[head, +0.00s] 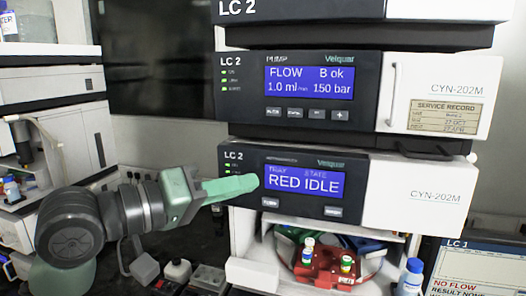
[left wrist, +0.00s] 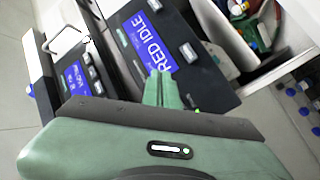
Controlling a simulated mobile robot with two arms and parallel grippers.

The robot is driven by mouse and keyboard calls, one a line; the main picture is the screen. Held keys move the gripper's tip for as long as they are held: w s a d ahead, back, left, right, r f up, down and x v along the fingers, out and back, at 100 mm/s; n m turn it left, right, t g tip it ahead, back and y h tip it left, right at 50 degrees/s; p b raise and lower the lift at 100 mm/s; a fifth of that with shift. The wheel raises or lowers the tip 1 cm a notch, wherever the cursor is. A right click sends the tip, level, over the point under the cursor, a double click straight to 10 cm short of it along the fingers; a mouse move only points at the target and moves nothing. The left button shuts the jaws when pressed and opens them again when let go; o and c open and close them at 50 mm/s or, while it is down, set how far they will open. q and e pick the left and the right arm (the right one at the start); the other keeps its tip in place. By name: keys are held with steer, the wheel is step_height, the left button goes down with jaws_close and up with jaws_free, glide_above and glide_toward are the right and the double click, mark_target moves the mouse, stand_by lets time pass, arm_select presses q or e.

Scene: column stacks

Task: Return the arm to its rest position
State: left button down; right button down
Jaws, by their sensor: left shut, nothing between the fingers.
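My left arm comes in from the left in the head view. Its green left gripper (head: 256,182) points right, with the fingertips in front of the left part of the lower LC 2 module (head: 350,215). That module's screen (head: 305,181) reads RED IDLE. The left gripper is shut with nothing in it. I cannot tell whether the tips touch the panel. In the left wrist view the shut fingers (left wrist: 161,75) show just below the RED IDLE screen (left wrist: 151,43). My right gripper is in neither view.
Above is the LC 2 pump module (head: 300,120), showing FLOW. Below, an open bay holds a red tray (head: 325,272) with small vials. A blue-capped bottle (head: 411,277) and an LC 1 monitor (head: 465,268) reading NO FLOW stand at right. Shelving (head: 50,110) is at left.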

arm_select(q)
steer(key=s+a+f+n+y, duration=0.1)
steer(key=a+f+y, duration=0.3)
steer(key=f, duration=1.2)
steer(key=s+a+f+y, duration=0.1)
steer(key=a+f+y, duration=0.25)
steer(key=f, duration=1.15)
steer(key=s+a+f+m+g+y, duration=0.1)
steer(key=s+a+f+g+y, duration=0.3)
steer(key=s+f, duration=0.65)
steer(key=s+a+f+g+y, duration=0.3)
steer(key=s+a+f, duration=0.3)
steer(key=s+f, duration=0.45)
step_height(320, 180, down, 28)
steer(key=s+b, duration=0.3)
steer(key=s+a+f+g+b, duration=0.2)
steer(key=s+a+f, duration=0.1)
steer(key=s+f, duration=1.3)
step_height(320, 180, down, 2)
steer(key=shift+s+f+m+b, duration=0.2)
steer(key=shift+s+m+b, duration=0.1)
steer(key=shift+s+m, duration=0.1)
